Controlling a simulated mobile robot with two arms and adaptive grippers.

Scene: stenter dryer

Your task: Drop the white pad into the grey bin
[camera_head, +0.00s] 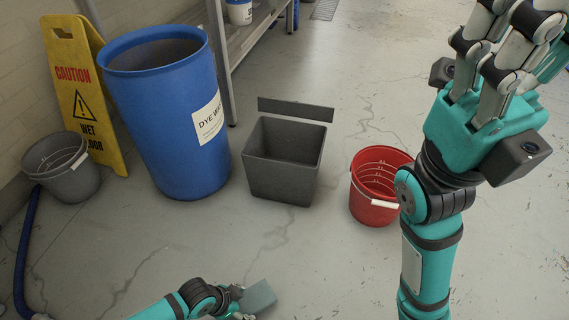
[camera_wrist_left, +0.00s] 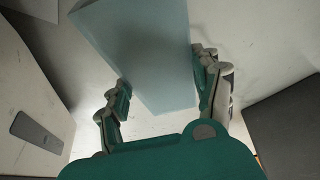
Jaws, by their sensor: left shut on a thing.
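The white pad (camera_head: 259,297) looks like a pale blue-grey flat block at the bottom middle of the head view. My left gripper (camera_head: 238,298) is shut on one end of it. In the left wrist view the pad (camera_wrist_left: 140,45) sits tilted between the two fingers (camera_wrist_left: 163,88). The grey bin (camera_head: 282,180) is a dark, rectangular, open-topped box on the floor, farther off than the pad, which is apart from it. The bin's bottom inside is hard to see. My right gripper (camera_head: 507,45) is raised at the upper right, its fingertips partly cut off, so its opening is unclear.
A blue drum (camera_head: 165,130) stands left of the bin, and a red bucket (camera_head: 373,207) stands right of it. A dark flat panel (camera_head: 296,109) is behind the bin. A round grey bucket (camera_head: 68,180) and a yellow caution sign (camera_head: 83,95) are at left. Floor before the bin is clear.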

